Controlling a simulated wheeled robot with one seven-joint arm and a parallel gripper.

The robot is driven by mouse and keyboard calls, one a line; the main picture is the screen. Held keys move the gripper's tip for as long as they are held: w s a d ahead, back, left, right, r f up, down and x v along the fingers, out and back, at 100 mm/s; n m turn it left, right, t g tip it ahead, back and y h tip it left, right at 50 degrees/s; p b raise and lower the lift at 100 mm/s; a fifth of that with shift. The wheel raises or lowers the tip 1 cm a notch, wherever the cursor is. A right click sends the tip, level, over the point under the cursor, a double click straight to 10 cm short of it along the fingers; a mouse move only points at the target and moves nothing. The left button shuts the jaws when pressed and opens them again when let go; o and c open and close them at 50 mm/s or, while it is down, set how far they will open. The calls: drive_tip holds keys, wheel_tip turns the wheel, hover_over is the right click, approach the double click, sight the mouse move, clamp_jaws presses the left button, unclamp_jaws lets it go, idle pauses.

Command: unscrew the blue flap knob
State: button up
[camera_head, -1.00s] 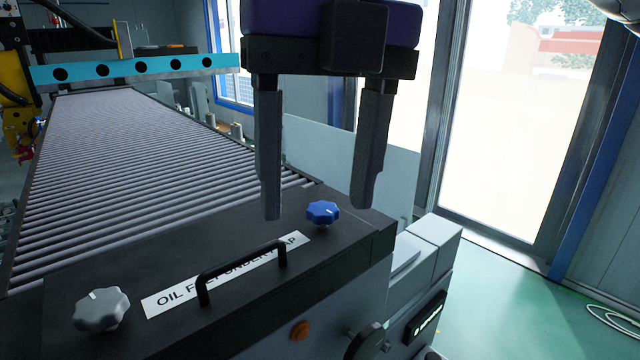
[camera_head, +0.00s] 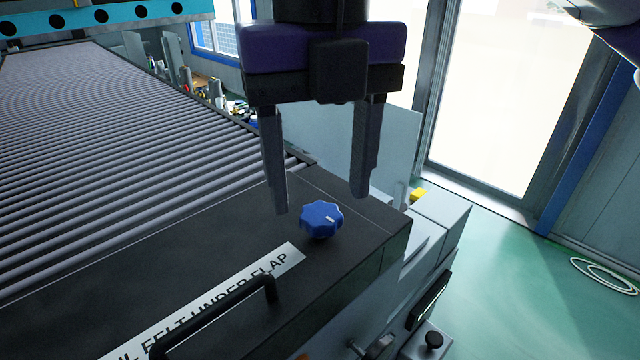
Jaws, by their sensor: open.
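The blue flap knob (camera_head: 321,219) is a lobed knob with a small white mark on top. It sits on the black flap (camera_head: 225,240) near its right end. My gripper (camera_head: 321,205) is open and points down, its two grey fingers spread apart. In the picture the fingertips appear to the left and upper right of the knob. I cannot tell the exact depth or height between fingers and knob. Nothing is held between the fingers.
A black bar handle (camera_head: 220,318) rises from the flap at the lower left, beside a white label (camera_head: 200,310). A roller conveyor (camera_head: 120,150) runs behind the flap. Grey housing (camera_head: 425,240) and a dark small knob (camera_head: 433,340) lie to the right.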

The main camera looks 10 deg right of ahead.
sight(321, 224)
drive_tip(key=shift+f, duration=1.3)
clamp_jaws()
drive_tip(key=shift+n, duration=0.3)
